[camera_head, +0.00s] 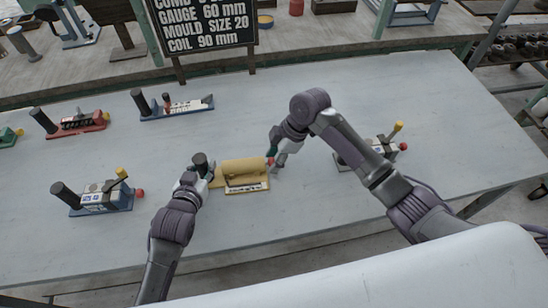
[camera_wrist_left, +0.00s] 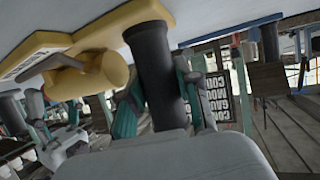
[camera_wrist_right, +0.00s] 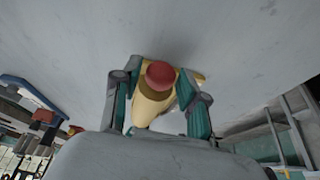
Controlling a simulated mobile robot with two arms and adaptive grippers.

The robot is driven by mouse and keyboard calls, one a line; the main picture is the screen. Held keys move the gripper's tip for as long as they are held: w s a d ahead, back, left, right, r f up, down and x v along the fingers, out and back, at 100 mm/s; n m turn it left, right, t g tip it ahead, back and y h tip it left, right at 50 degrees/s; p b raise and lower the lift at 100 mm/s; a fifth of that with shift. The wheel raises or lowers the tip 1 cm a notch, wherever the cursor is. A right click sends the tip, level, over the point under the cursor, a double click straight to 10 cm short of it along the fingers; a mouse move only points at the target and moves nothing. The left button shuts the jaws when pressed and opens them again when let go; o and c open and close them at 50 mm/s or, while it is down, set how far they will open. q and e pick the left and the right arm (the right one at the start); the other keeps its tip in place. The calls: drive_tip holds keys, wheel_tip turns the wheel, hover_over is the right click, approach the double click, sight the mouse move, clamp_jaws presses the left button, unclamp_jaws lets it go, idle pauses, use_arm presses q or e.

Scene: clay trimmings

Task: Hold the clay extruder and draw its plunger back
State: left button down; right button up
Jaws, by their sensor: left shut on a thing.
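The clay extruder (camera_head: 243,167) is yellow and lies on a yellow base on the table, with a dark upright handle (camera_head: 200,162) at its left end and a red knob (camera_head: 270,161) at its right end. My left gripper (camera_head: 203,176) is shut on the dark handle, which stands between its fingers in the left wrist view (camera_wrist_left: 155,70). My right gripper (camera_head: 277,154) is at the red knob end. In the right wrist view the red knob (camera_wrist_right: 160,74) lies between the spread fingers, with visible gaps on both sides.
A blue-based device (camera_head: 100,200) stands at the left and another grey device (camera_head: 375,150) at the right, partly behind my right arm. Red (camera_head: 75,124) and blue (camera_head: 178,108) devices stand further back. A dark sign (camera_head: 203,22) stands at the table's back edge. The front table strip is clear.

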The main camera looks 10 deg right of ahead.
use_arm(q)
drive_tip(key=shift+a+f, duration=0.15)
drive_tip(key=shift+f, duration=0.15)
use_arm(e)
clamp_jaws()
drive_tip(key=shift+s+d, duration=0.1)
drive_tip(key=shift+d, duration=2.25)
use_arm(q)
drive_tip(key=shift+a, duration=0.1)
use_arm(e)
drive_tip(key=shift+o, duration=1)
unclamp_jaws()
drive_tip(key=shift+o, duration=1.2)
drive_tip(key=shift+a, duration=0.1)
drive_tip(key=shift+r, duration=0.1)
